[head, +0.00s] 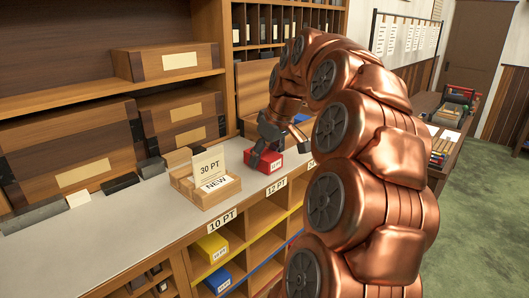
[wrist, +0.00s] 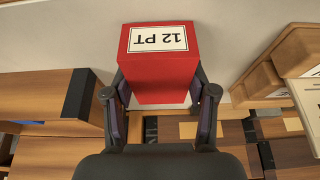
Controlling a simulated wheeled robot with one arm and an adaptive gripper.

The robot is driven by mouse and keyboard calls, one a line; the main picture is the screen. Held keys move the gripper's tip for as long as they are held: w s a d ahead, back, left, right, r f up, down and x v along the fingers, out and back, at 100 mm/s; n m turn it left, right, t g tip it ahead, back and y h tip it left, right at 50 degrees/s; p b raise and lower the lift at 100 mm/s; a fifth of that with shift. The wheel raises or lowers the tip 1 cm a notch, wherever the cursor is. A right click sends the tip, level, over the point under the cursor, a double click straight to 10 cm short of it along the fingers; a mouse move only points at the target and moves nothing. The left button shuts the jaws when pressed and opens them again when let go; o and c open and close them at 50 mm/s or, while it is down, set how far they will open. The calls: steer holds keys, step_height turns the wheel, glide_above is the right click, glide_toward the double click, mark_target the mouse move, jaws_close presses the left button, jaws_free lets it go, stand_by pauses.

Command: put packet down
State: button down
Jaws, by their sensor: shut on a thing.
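The red packet (head: 265,165) with a white label is at the grey counter (head: 130,205), close to its front edge. In the wrist view the packet (wrist: 160,85) fills the space between the fingers, and its label reads 12 PT upside down. My gripper (head: 268,146) points down from above and is shut on the packet's two sides; it also shows in the wrist view (wrist: 159,78). I cannot tell whether the packet's underside touches the counter.
A wooden tray (head: 228,189) with 30 PT and NEW cards stands left of the packet. Wooden drawers (head: 187,118) stand behind. Below are labelled cubbies holding a yellow packet (head: 211,247) and a blue packet (head: 218,280). The counter's left front is clear.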

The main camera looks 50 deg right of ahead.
steer(key=shift+f, duration=0.1)
steer(key=shift+c, duration=1.7)
jaws_free()
steer(key=shift+r, duration=0.2)
steer(key=shift+b+v, duration=1.45)
steer(key=shift+v, duration=3.1)
steer(key=shift+p+v, duration=0.35)
steer(key=shift+v, duration=1.05)
steer(key=shift+s, duration=0.15)
